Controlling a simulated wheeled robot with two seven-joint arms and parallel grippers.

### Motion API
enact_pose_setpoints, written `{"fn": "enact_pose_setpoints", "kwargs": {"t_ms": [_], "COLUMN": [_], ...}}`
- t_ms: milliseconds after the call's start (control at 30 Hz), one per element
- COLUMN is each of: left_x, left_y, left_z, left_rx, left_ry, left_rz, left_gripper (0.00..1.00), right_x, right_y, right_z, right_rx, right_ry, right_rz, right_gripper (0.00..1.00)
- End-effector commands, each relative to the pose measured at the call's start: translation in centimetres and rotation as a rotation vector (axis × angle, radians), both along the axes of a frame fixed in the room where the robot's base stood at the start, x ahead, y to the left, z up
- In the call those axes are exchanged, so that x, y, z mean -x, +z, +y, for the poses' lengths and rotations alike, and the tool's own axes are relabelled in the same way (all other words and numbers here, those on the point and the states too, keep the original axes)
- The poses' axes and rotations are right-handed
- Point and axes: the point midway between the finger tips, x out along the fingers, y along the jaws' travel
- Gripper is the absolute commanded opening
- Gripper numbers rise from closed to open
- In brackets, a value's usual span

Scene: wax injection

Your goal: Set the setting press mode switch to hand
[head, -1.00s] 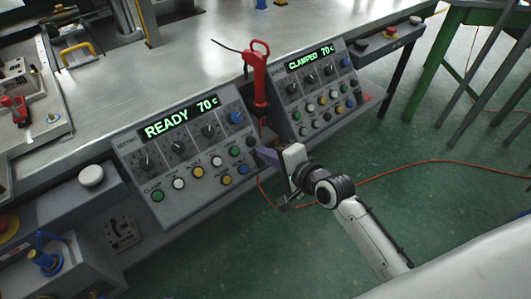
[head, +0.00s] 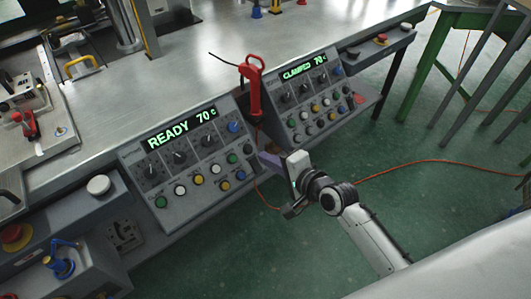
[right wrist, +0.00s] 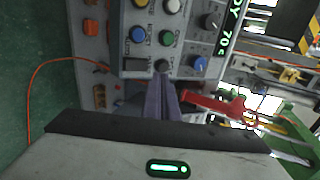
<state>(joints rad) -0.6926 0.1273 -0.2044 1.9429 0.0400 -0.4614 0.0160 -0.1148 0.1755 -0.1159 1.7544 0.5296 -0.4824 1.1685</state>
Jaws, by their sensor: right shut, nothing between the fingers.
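The setting press panel (head: 172,207) is the left grey console, with a green READY 70 c display (head: 180,129). It has a row of black pointer knobs (head: 180,157), a blue knob (head: 233,127) and coloured buttons below. My right gripper (head: 264,158) is shut and empty beside that edge. My left gripper is out of view.
A second panel (head: 325,115) reading CLAMPED 70 c stands to the right. A red-handled tool (head: 251,88) stands upright between the panels, close to my right fingers. An orange cable (head: 420,162) runs over the green floor. The metal bench (head: 200,65) lies behind the panels.

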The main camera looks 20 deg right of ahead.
Motion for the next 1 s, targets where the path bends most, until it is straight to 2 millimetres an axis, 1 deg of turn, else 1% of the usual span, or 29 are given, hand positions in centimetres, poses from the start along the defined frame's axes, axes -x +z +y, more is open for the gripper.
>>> {"fn": "enact_pose_setpoints", "kwargs": {"t_ms": [33, 67, 200, 300, 433, 600, 1000], "left_x": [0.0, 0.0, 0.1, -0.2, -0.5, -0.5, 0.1], "left_y": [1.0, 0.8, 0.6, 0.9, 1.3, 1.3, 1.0], "left_z": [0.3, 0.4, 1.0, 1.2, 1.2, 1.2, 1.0], "left_rx": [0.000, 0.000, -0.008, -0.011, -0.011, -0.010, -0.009], "left_ry": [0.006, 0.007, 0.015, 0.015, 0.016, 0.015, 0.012], "left_rz": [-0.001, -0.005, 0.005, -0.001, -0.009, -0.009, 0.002], "left_gripper": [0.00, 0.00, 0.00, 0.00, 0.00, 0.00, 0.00], "right_x": [0.7, 1.4, 3.8, 5.2, 6.6, 7.3, 7.4], "right_y": [1.3, 1.5, 3.6, 4.8, 5.9, 6.7, 6.7], "right_z": [-0.2, -0.4, -1.3, -1.8, -2.2, -2.5, -2.5], "right_rx": [0.002, 0.001, 0.001, 0.001, 0.002, 0.002, 0.001], "right_ry": [0.003, 0.002, 0.002, 0.001, 0.002, 0.002, 0.002], "right_rz": [0.002, 0.000, 0.000, 0.000, 0.000, -0.001, 0.000], "right_gripper": [0.00, 0.00, 0.00, 0.00, 0.00, 0.00, 0.00]}}
